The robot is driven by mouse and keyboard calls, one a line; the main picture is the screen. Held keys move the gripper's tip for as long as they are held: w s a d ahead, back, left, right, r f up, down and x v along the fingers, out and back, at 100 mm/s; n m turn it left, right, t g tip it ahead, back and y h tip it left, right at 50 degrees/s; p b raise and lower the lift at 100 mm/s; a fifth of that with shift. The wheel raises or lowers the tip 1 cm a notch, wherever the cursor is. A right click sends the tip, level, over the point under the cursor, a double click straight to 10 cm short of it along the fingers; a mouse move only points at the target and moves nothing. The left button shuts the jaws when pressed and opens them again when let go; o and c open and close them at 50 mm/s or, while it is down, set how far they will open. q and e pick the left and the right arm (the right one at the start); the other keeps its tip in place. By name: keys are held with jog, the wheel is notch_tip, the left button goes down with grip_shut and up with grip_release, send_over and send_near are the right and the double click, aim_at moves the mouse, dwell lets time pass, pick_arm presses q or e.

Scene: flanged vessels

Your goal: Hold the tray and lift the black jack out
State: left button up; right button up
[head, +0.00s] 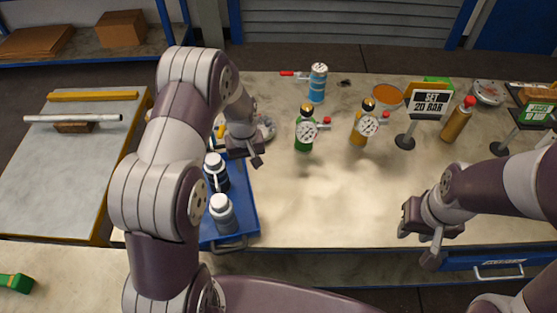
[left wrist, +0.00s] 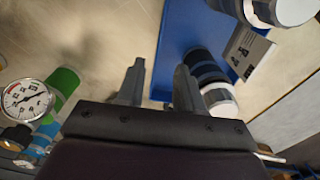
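The blue tray (head: 246,207) lies on the left part of the bench, partly hidden behind my left arm. A black vessel with a white cap (head: 216,180) stands in it; I take this as the black jack. It also shows in the left wrist view (left wrist: 204,68), just right of my fingers. A grey-blue vessel with a white cap (head: 223,215) stands nearer the tray's front handle. My left gripper (head: 256,157) is at the tray's right edge; its two fingers are apart and empty in the left wrist view (left wrist: 157,88). My right gripper (head: 418,246) is open and empty at the bench's front right.
A green vessel with a gauge (head: 305,132) and a yellow one (head: 359,127) stand right of the tray. Behind are a blue bottle (head: 318,84) and an orange bowl (head: 388,97). A sign (head: 430,103) stands further right. The middle front bench is clear.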

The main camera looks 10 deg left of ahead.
pick_arm(q)
notch_tip(320, 180, down, 13)
jog(key=shift+r+p, duration=0.2)
jog(key=shift+p, duration=1)
grip_shut()
